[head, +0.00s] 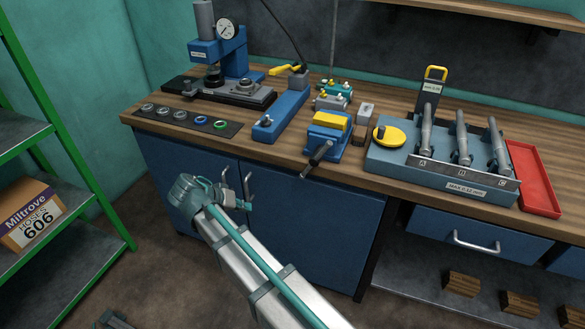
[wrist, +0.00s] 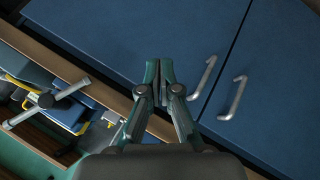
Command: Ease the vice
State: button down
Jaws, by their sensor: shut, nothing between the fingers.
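The blue vice (head: 326,143) stands at the front edge of the wooden bench, with a yellow block (head: 331,121) at its top. Its dark handle (head: 318,154) sticks out over the bench edge. In the wrist view the vice (wrist: 72,112) is at the left, partly cut off, and its grey handle bar (wrist: 46,101) crosses a round hub. My gripper (head: 245,203) is below the bench top, in front of the blue cabinet doors, lower left of the vice. In the wrist view my gripper (wrist: 159,84) is shut and empty, apart from the handle.
Cabinet door handles (wrist: 205,74) are close to my gripper. A blue press (head: 222,62) and a long blue fixture (head: 281,115) stand left of the vice. A grey-blue rack with levers (head: 440,165) and a red tray (head: 535,180) are to the right. Green shelving (head: 75,170) is far left.

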aim_at(304, 172)
jog(key=w+d+r+n+t+h, duration=0.1)
jog(key=w+d+r+t+h, duration=0.15)
jog(key=r, duration=0.35)
jog(key=w+d+r+n+t+h, duration=0.1)
jog(key=w+r+t+h, duration=0.15)
jog(key=r, duration=0.25)
jog(key=shift+n+g, duration=0.4)
jog(key=shift+g, duration=0.1)
jog(key=shift+w+d+f+p, duration=0.45)
jog(key=shift+w+d+f, duration=0.35)
jog(key=shift+d, duration=1.05)
jog(key=shift+w+d+f+p, duration=0.55)
jog(key=shift+w+d, duration=0.4)
jog(key=shift+d, duration=0.95)
jog(key=shift+w+d+f+p, duration=0.4)
jog(key=shift+w+d+f, duration=0.4)
jog(key=shift+d, duration=1.05)
jog(key=shift+s+d+f+b, duration=0.1)
jog(key=shift+d+f+b, duration=0.4)
jog(key=shift+b, duration=0.4)
jog(key=shift+d+r, duration=0.1)
jog(key=shift+r, duration=0.05)
